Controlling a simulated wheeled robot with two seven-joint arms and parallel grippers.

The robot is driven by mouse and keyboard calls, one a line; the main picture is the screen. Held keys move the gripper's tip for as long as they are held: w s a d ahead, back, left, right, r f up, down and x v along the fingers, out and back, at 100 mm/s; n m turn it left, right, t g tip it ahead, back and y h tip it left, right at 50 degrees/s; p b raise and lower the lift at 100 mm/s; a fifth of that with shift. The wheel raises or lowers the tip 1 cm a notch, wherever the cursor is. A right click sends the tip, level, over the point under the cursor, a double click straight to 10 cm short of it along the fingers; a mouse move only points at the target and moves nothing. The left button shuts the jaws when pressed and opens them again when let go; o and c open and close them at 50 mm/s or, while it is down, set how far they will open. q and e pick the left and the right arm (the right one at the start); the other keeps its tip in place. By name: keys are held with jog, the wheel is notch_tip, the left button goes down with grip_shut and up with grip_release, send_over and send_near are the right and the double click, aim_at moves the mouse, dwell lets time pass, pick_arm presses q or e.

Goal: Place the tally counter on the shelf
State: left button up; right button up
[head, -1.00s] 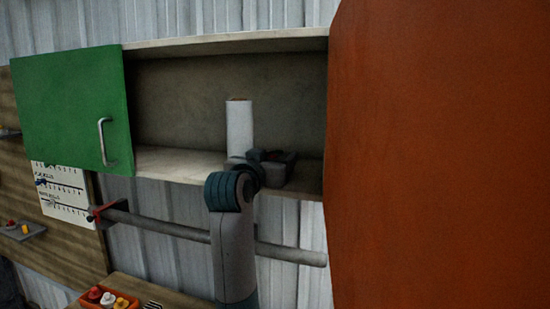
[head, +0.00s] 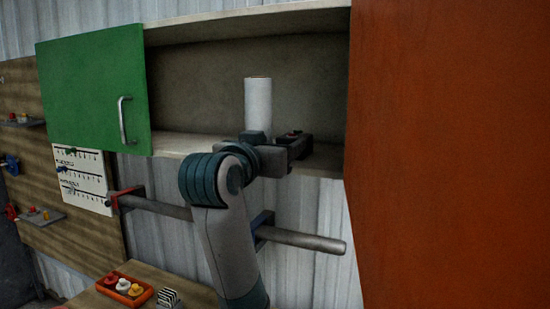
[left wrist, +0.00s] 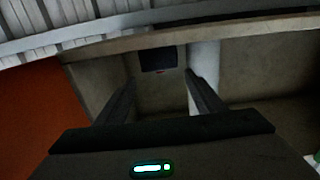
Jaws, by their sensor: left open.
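The shelf (head: 178,143) is the pale bottom board of an open wall cabinet. My left gripper (head: 298,146) is at its front edge, right of a white roll. The left wrist view shows its two fingers (left wrist: 160,80) spread apart with nothing between them. A small dark block (left wrist: 158,59), probably the tally counter, lies just beyond the fingertips, apart from them. In the head view a dark piece with a red spot (head: 293,133) shows at the gripper, but I cannot tell it clearly from the fingers. My right gripper is not in view.
The white roll (head: 258,106) stands upright on the shelf. A green door (head: 92,85) is at the left and a large orange door (head: 450,150) at the right. A grey bar (head: 300,239) runs below. An orange tray (head: 125,288) sits on the bench.

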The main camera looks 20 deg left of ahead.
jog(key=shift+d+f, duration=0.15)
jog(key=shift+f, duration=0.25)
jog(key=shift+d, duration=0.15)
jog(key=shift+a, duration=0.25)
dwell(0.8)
